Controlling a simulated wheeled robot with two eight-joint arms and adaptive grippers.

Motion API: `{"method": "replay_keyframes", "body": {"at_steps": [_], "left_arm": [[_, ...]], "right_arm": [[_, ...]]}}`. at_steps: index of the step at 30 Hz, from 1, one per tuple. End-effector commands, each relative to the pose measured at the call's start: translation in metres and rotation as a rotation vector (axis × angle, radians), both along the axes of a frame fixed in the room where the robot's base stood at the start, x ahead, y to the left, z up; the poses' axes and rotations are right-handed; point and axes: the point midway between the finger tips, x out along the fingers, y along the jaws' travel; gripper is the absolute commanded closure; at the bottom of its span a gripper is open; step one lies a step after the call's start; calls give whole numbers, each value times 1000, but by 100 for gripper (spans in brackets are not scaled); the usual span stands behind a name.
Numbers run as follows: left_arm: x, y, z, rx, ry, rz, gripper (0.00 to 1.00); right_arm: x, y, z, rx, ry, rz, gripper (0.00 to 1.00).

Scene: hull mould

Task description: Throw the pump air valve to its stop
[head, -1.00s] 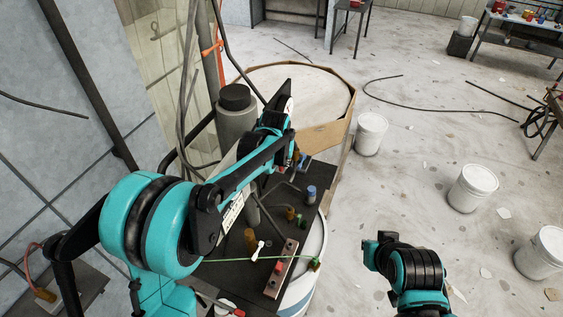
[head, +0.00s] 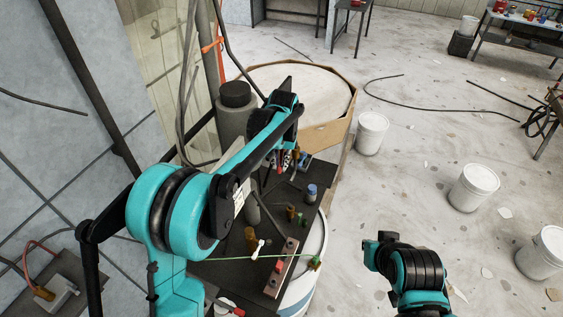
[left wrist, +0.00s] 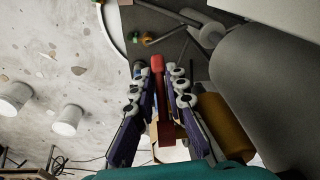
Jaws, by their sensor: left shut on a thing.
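A red handle (left wrist: 158,78) shows in the left wrist view, upright in the picture between my left fingers; I take it for the air valve's lever. My left gripper (left wrist: 159,75) is shut on it, with a purple-and-white finger on each side. In the head view my left gripper (head: 287,160) is at the far part of the dark pump plate (head: 229,272), partly hidden by my forearm. The valve body is mostly hidden there. My right arm shows at the lower right of the head view, but its gripper is not visible.
A grey cylinder (head: 236,118) with a dark cap stands left of my forearm. A brass cylinder (left wrist: 224,128) is beside my fingers. A green line (head: 235,257) crosses the plate. A large octagonal box (head: 325,135) stands behind. White buckets (head: 371,133) stand on the floor at right.

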Motion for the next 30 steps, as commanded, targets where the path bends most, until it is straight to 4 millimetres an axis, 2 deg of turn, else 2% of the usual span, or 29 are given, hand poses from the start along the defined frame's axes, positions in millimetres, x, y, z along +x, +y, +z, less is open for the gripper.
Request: {"method": "replay_keyframes", "body": {"at_steps": [15, 30], "left_arm": [[-12, 4, 7, 95, 291, 0, 100], [-14, 5, 10, 111, 335, 0, 100]], "right_arm": [[0, 0, -9, 0, 0, 0, 100], [0, 0, -10, 0, 0, 0, 100]]}}
